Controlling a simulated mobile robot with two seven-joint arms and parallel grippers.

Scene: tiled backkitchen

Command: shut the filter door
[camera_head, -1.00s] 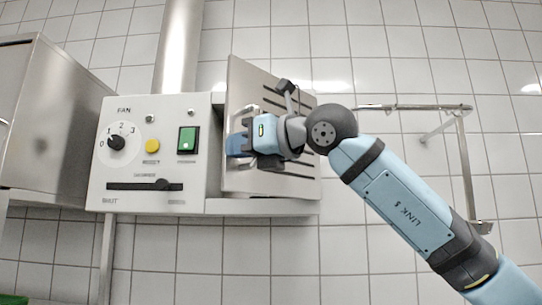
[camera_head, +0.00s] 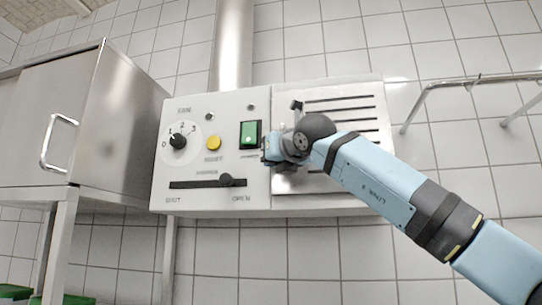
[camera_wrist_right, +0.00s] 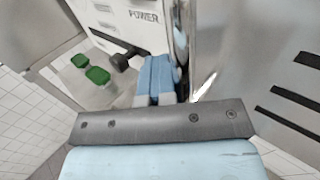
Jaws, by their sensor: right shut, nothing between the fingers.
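The filter door (camera_head: 340,110) is the slotted metal panel on the right half of the wall unit. In the head view it lies about flush with the control panel; I cannot tell if it is fully shut. My right gripper (camera_head: 268,149) is in front of its left edge, beside the green switch, and hides part of the edge. In the wrist view the shut, empty blue fingers (camera_wrist_right: 158,76) are just left of the door (camera_wrist_right: 245,60); I cannot tell if they touch it. My left gripper is not in view.
The control panel (camera_head: 190,112) has a fan dial (camera_head: 178,142), a yellow button (camera_head: 213,142), a green switch (camera_head: 250,134) and a slider knob (camera_head: 226,180). A steel cabinet (camera_head: 110,110) stands at left. A metal rail (camera_head: 470,80) is on the right wall.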

